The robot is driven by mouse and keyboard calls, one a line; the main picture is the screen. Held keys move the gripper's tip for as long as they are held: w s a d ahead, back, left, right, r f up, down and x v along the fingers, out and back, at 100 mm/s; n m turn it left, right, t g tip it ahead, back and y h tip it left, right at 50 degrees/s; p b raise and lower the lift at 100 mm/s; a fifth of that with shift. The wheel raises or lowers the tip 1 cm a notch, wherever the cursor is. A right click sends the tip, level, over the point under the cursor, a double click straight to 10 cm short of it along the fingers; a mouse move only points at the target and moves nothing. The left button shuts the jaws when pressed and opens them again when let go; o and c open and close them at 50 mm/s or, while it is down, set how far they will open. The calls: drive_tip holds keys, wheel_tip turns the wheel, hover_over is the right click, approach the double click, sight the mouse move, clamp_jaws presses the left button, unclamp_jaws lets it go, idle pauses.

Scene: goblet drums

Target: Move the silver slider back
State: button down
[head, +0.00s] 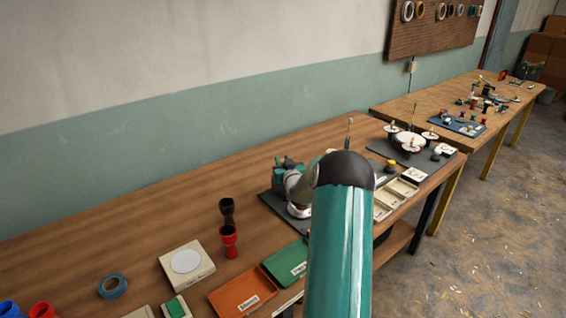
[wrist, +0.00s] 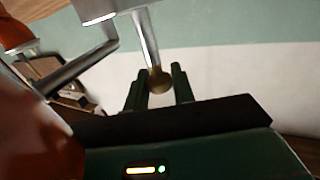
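In the wrist view, the two dark green fingers of my gripper (wrist: 160,88) stand apart. A brown ball knob (wrist: 160,80) shows between them, at the end of a silver rod (wrist: 146,40) that comes down from the top. I cannot tell whether the fingers touch the knob. A broad silver part (wrist: 95,8) shows at the top, but I cannot tell whether it is the silver slider. In the head view, my teal arm hides my gripper and part of a green and silver machine (head: 290,182) on a dark mat.
A second table (head: 400,104) stands beyond. The wall runs behind.

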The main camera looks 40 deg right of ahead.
drive_tip(key=w, duration=0.4)
drive_tip(key=shift+d+f, duration=0.1)
drive_tip(key=shift+d, duration=0.15)
drive_tip(key=shift+w+r, duration=0.2)
drive_tip(key=shift+w, duration=0.15)
drive_tip(key=c, duration=1.6)
unclamp_jaws()
drive_tip(key=shift+w, duration=0.1)
drive_tip(key=o, duration=0.3)
drive_tip(key=shift+w+f, duration=0.1)
drive_tip(key=shift+f, duration=0.05)
drive_tip(key=shift+o, duration=0.2)
drive_tip(key=v, duration=1.4)
drive_tip(key=shift+d+r, duration=0.1)
drive_tip(key=shift+r, duration=0.1)
